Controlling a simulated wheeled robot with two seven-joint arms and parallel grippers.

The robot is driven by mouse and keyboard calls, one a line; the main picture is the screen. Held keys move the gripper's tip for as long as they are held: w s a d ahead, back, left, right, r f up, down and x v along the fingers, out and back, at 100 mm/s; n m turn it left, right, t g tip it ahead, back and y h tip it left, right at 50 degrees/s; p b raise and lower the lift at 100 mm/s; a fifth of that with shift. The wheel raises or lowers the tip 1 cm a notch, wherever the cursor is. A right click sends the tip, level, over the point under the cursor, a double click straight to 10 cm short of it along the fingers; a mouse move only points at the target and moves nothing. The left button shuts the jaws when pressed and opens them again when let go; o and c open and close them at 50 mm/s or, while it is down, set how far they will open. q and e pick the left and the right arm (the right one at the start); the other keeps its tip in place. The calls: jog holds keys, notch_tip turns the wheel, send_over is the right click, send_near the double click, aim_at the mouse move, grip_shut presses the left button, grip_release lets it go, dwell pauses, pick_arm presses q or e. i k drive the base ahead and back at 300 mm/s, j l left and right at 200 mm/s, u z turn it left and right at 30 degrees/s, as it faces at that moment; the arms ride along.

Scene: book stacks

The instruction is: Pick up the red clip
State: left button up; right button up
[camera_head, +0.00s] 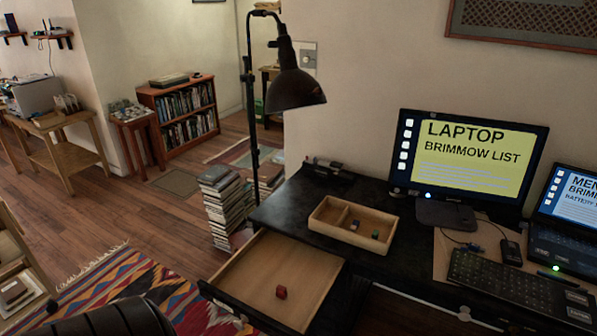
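A small red block-like object, which looks like the red clip (281,292), lies on the floor of an open wooden drawer (262,262) under the black desk. It is near the drawer's front right part, with clear space around it. It is too small in view to make out its exact shape. Neither of my grippers shows in the view.
On the black desk (290,205) a wooden divided tray (325,213) holds a dark reddish item (354,225) and a green one (375,235). A black lamp (294,88), monitor (470,160), keyboard (515,290) and book stack (226,205) stand around. A dark curved shape (105,318) is at bottom left.

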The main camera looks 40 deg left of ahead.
aim_at(281, 290)
jog(key=u, duration=1.55)
